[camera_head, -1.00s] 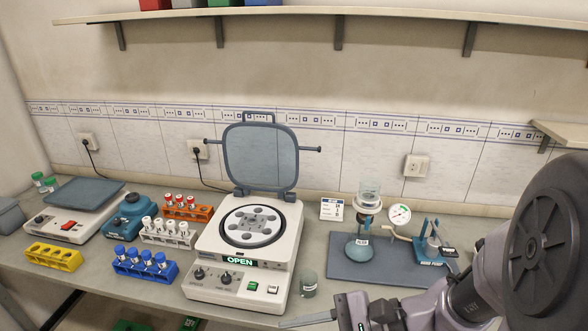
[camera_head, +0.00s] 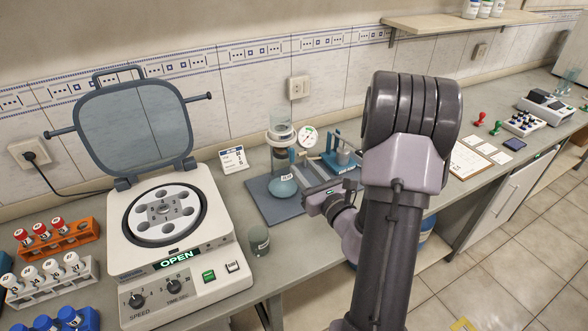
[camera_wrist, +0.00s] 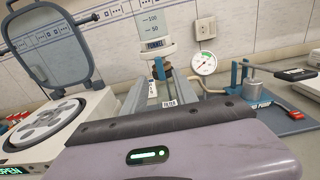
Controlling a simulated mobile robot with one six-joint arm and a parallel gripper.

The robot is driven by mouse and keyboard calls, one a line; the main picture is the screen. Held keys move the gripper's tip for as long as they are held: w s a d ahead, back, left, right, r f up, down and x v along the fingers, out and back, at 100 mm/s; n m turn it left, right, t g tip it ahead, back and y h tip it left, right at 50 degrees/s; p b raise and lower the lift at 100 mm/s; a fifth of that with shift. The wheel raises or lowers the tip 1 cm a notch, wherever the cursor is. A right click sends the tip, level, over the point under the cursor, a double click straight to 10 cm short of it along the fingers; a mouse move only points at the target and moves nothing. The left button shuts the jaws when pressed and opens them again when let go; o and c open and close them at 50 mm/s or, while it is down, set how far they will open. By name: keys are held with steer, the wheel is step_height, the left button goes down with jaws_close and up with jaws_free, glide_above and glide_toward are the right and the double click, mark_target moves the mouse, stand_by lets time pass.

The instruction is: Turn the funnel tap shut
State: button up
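The clear funnel (camera_head: 281,121) stands above a teal flask (camera_head: 283,187) on a dark mat (camera_head: 258,193). In the wrist view, the funnel (camera_wrist: 153,22) carries a white "FUNNEL" band. I see nothing held. In the head view my gripper (camera_head: 305,170) is right of the flask, partly hiding the stand.
A round gauge (camera_head: 308,137) and a teal pump (camera_head: 343,163) stand behind and right of the funnel. A card (camera_head: 234,159) stands at the back.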

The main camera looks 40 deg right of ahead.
mark_target(293, 155)
steer(key=x, duration=0.6)
steer(key=shift+r, duration=0.15)
jaws_close()
